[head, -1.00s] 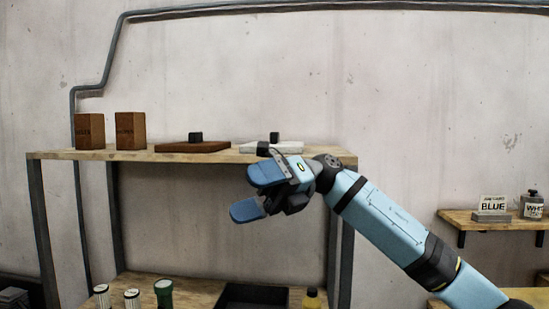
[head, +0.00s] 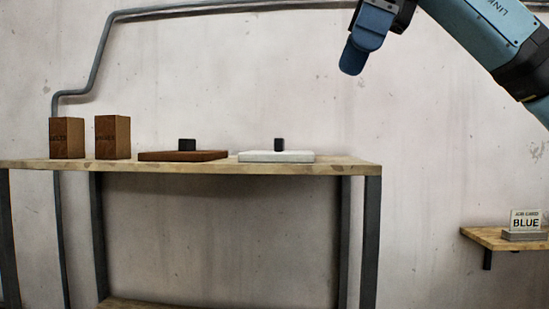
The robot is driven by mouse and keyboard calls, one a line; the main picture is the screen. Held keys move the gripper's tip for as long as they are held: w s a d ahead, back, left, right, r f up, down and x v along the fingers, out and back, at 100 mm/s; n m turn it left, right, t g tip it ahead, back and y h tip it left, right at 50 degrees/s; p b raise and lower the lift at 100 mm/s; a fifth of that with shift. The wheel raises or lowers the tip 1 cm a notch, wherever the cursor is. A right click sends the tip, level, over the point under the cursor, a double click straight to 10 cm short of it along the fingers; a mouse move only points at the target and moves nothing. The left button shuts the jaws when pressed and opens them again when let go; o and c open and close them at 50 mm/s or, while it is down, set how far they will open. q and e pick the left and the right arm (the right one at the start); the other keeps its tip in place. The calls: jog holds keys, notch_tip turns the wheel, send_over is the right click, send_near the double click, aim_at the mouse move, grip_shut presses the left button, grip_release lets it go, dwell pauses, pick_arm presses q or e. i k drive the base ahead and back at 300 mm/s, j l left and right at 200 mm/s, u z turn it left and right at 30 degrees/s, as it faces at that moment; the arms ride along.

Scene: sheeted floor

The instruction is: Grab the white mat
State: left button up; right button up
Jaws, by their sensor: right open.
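The white mat (head: 262,157) is a flat, thick slab lying on the right part of the wooden shelf top (head: 215,167). A small black block (head: 279,145) stands upright at its middle, on it or just behind it; I cannot tell which. My right gripper (head: 358,45) is high above the shelf, up and to the right of the white mat, pointing down and partly cut off by the top edge. It is open and holds nothing that I can see. My left gripper is not in view.
A brown mat (head: 170,156) with a similar black block (head: 187,144) lies left of the white one. Two brown boxes (head: 67,138) (head: 113,137) stand farther left. A small wall shelf (head: 484,237) with a BLUE sign (head: 526,222) is at right. Air above the mat is clear.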

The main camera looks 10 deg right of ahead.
aim_at(279, 156)
jog(key=i, duration=1.1)
